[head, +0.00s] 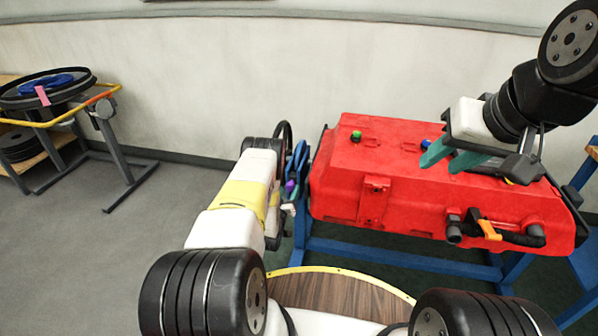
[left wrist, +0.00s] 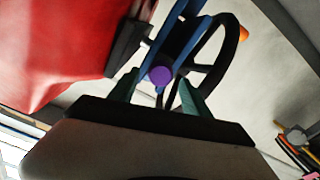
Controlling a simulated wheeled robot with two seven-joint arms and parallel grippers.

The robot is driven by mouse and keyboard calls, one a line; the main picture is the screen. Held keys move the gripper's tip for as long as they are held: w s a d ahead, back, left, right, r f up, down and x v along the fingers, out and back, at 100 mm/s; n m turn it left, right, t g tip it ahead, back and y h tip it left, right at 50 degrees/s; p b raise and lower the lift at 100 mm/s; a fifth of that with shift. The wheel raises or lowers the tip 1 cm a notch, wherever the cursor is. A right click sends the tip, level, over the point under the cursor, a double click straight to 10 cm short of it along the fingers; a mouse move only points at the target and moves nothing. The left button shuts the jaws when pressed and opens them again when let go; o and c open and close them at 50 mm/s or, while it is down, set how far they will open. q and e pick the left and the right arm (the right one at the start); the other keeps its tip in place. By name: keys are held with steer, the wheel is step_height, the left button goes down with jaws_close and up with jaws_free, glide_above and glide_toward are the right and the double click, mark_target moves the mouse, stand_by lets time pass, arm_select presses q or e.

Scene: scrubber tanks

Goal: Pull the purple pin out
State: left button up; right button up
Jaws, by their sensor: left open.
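The purple pin (head: 290,186) shows as a small purple spot at the left end of the red tank (head: 350,190), beside blue bars and a black handwheel. In the left wrist view its round purple end (left wrist: 160,75) faces the camera, between the two teal fingers of my left gripper (left wrist: 162,84). The fingers stand apart on either side of it; I cannot tell whether they touch it. In the head view my left gripper is mostly hidden by its own arm. My right gripper (head: 440,165) is over the tank's top, its teal fingers apart and empty.
The black handwheel (left wrist: 224,56) is close behind the pin. The tank stands on a blue frame (head: 400,256) and carries a hose with an orange clip (head: 489,230). A yellow-railed stand (head: 100,110) is far left, with open floor before it.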

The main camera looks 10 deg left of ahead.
mark_target(289, 188)
arm_select(q)
steer(key=shift+w, duration=1.95)
jaws_close()
